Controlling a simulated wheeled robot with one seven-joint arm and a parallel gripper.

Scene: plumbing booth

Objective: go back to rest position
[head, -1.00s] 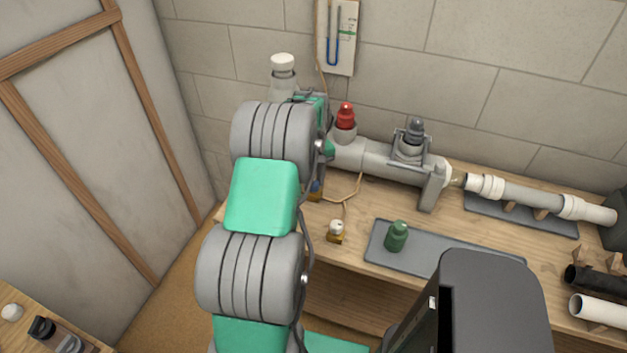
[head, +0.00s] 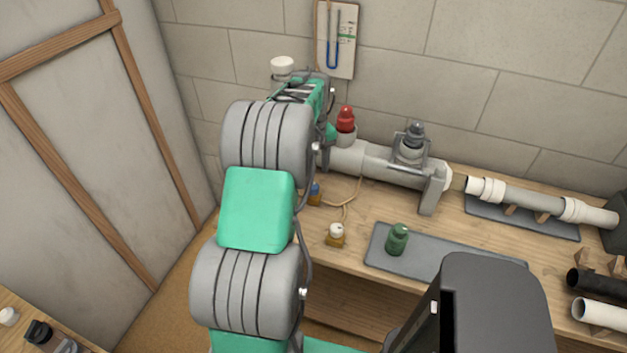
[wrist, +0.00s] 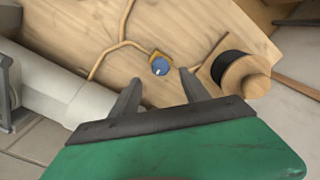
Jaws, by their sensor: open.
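My gripper (wrist: 160,90) shows in the wrist view with its two dark fingers apart and nothing between them. It is over the wooden bench, with a small blue-topped brass fitting (wrist: 160,66) just beyond the fingertips; whether they touch it I cannot tell. In the head view my arm rises at the left of centre and its far end hides the gripper. The same blue-topped fitting (head: 314,194) shows there, right of my arm.
A grey pipe assembly (head: 385,163) with a red cap (head: 346,119) runs along the back of the bench. A white-topped brass fitting (head: 336,235) and a green bottle-shaped piece (head: 397,239) on a grey mat (head: 440,258) stand nearer the front. A wall gauge (head: 337,40) hangs behind.

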